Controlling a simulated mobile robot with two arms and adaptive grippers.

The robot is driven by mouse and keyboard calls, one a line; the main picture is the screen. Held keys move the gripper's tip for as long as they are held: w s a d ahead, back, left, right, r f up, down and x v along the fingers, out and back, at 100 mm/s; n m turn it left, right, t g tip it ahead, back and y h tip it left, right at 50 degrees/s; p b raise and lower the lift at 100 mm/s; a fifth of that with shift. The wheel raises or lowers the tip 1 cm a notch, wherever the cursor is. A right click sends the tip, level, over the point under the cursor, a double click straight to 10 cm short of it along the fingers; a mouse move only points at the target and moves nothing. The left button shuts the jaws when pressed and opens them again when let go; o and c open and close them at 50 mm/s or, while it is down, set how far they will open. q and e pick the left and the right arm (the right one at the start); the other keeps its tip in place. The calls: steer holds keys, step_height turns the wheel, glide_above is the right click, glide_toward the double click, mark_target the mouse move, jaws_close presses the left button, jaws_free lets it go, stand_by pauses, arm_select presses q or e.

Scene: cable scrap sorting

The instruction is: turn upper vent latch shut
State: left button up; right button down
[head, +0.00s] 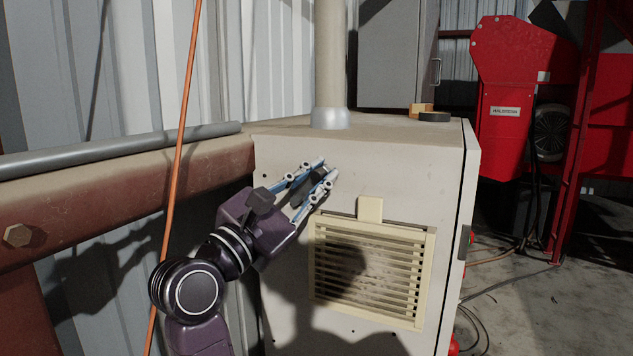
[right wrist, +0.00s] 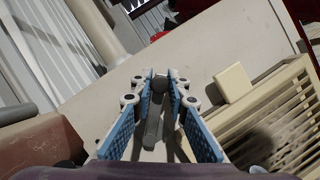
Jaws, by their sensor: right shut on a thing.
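The upper vent latch (right wrist: 153,128) is a dark grey lever with a round dark end, seen between my right fingers in the right wrist view. My right gripper (head: 328,170) is shut on it, at the front of the pale cabinet (head: 400,165), up and left of the vent. In the right wrist view the right gripper (right wrist: 161,80) has a blue pad on each side of the lever. The cream louvred vent (head: 428,275) has a small block (head: 370,209) at its top edge. Fingers partly cover the latch. My left gripper is out of view.
A rusty beam (head: 110,190) with a grey pipe (head: 120,150) runs at the left. An orange cable (head: 181,130) hangs in front of it. A pipe (head: 330,60) rises from the cabinet top. A red machine (head: 510,75) stands behind at the right; cables lie on the floor.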

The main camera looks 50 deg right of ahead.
steer(key=c, duration=1.8)
jaws_free()
steer(key=shift+c, duration=0.2)
steer(key=v, duration=0.7)
steer(key=shift+a, duration=0.35)
steer(key=shift+c, duration=0.3)
